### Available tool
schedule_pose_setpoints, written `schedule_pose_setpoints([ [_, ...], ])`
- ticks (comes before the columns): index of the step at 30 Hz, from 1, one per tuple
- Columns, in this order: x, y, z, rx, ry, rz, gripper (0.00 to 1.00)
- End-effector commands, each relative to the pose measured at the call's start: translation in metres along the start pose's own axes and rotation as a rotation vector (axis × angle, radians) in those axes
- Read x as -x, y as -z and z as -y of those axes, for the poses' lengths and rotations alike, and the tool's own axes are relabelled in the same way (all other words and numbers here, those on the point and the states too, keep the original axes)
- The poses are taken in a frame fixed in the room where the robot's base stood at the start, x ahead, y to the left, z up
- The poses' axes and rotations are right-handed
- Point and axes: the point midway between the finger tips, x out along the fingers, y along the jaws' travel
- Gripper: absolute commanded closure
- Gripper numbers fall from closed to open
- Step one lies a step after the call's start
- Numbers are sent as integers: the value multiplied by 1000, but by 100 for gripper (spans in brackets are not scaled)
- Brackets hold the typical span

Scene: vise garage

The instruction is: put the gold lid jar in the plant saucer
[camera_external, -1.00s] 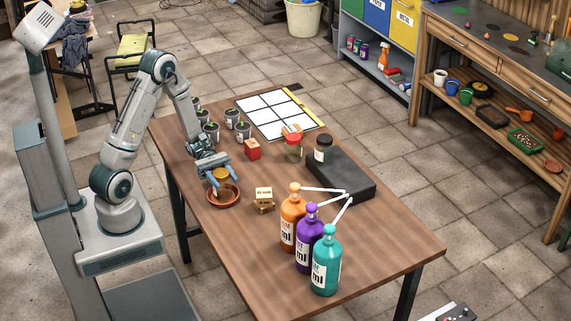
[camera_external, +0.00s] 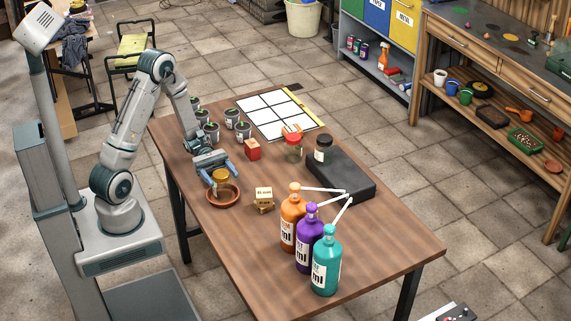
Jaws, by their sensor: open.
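The gold lid jar (camera_external: 221,176) stands in the terracotta plant saucer (camera_external: 223,200), toward its far side. The jar's lower part is partly hidden by the saucer's rim. My gripper (camera_external: 222,181) is open, with its blue fingers spread on either side just above and behind the jar. From this angle I cannot tell whether a finger still touches the jar.
A wooden block stack (camera_external: 264,199) stands right of the saucer, and a red box (camera_external: 252,150) behind it. Several potted plants (camera_external: 211,131) stand behind my gripper. Orange (camera_external: 293,222), purple (camera_external: 309,241) and teal (camera_external: 326,264) pump bottles stand at the front right.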

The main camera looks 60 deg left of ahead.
Motion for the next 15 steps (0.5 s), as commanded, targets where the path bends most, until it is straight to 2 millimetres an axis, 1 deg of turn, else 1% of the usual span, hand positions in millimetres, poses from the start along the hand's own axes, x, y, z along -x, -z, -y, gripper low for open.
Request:
schedule_pose_setpoints([
  [1,12,1,-1,-1,-6,0,32],
  [3,28,1,-1,-2,-7,-1,32],
  [9,70,1,-1,-2,-4,-1,32],
  [12,84,1,0,-1,-3,-1,32],
  [15,94,1,0,0,-1,0,32],
])
